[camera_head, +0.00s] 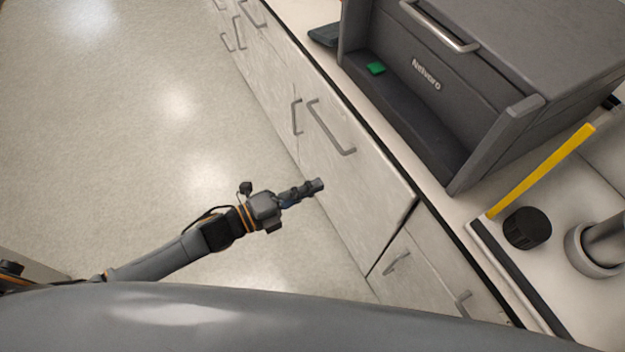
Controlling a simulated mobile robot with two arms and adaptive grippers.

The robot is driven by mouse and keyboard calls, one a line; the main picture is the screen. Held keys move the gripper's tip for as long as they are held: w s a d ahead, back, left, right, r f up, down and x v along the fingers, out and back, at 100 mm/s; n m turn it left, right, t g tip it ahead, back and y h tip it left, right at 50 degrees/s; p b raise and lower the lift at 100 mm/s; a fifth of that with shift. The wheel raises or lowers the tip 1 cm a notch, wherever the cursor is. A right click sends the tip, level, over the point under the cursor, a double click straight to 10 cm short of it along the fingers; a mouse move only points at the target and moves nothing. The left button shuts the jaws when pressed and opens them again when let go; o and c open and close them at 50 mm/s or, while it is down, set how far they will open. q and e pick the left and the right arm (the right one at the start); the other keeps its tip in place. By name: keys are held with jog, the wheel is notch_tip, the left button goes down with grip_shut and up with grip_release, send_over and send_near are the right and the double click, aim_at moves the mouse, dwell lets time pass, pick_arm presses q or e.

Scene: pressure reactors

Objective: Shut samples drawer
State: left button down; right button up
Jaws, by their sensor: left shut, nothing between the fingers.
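A run of pale cabinet fronts with grey bar handles lies under the counter. No label shows which is the samples drawer. The large front (345,190) near the middle has a long handle (331,128) and a shorter one (297,117) beside it. A dark gap separates this front from the lower-right front (415,262); I cannot tell whether either stands out. My left gripper (319,185) is shut and empty, its fingertips pointing right, in front of the large front. I cannot tell whether they touch it. My right gripper is not in view.
A dark grey machine (465,100) marked Nelvaro, with a metal handle (440,27) and a green piece (376,68), stands on the counter. A yellow bar (540,172) and black knob (527,228) are at right. The floor (120,130) at left is clear.

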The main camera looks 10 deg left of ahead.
aim_at(365, 161)
pick_arm(q)
jog(key=x, duration=1.1)
jog(key=shift+p, duration=0.4)
jog(key=shift+b+x, duration=0.55)
jog(key=shift+x, duration=0.55)
jog(key=shift+r, duration=0.15)
jog(key=shift+a, duration=0.1)
